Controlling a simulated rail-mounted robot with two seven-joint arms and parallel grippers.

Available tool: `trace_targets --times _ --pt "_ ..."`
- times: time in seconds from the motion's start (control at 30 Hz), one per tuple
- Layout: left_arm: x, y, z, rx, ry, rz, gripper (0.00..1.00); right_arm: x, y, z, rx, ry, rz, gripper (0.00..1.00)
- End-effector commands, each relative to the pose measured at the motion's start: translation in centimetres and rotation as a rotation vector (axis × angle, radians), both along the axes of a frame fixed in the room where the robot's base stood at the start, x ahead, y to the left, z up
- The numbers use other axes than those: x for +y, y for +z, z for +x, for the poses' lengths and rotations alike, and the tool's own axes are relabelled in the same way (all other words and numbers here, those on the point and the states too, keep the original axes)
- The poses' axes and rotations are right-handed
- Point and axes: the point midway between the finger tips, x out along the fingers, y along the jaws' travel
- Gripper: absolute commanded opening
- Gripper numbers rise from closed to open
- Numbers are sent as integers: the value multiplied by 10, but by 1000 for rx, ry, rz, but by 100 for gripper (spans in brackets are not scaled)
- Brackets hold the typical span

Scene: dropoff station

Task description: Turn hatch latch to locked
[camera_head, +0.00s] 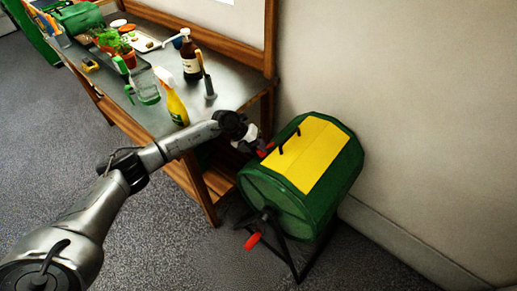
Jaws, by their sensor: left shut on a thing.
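A green drum (284,202) stands on a dark frame right of the table, tilted in the picture. Its yellow hatch (304,156) lies closed on the upper side, with a dark handle (290,139) on it. My right gripper is not in view.
A red-handled crank (253,241) sticks out from the drum's near end. A wooden table with a grey top (222,82) stands left, bearing a brown bottle (191,58), a yellow spray bottle (173,100) and plants. The wall (420,120) is close behind the drum.

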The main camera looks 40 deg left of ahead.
Motion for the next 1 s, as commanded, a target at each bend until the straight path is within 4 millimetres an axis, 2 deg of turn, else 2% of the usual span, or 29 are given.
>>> trace_targets --times 0.6,1.0 --pt "3 -5 -1 -344 -335 1 10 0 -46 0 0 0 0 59" --pt "3 -3 -1 -425 -416 2 10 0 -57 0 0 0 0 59"
